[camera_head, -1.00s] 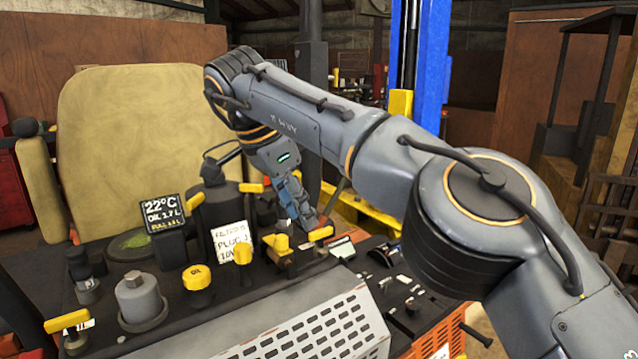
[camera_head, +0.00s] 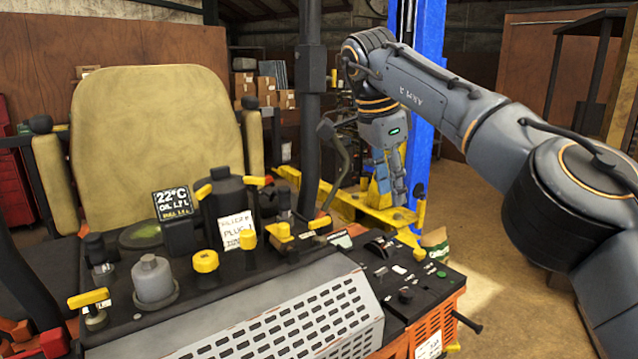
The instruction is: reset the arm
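My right arm comes in from the right edge of the head view, bends at the upper middle and drops to its gripper. The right gripper (camera_head: 391,188) points down, with bluish and grey fingers, in front of the yellow lift frame and blue post. It hangs beyond the right part of the mower's console (camera_head: 400,283), and I see nothing held in it. The gap between its fingers is not clear at this angle. My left arm and gripper are not in view.
The orange mower fills the left and middle, with a tan seat (camera_head: 155,130), yellow caps (camera_head: 205,261), a display (camera_head: 172,202) and a dark upright post (camera_head: 311,120). A blue lift post (camera_head: 428,90) and yellow lift frame (camera_head: 345,207) stand behind. Open floor (camera_head: 520,300) lies right.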

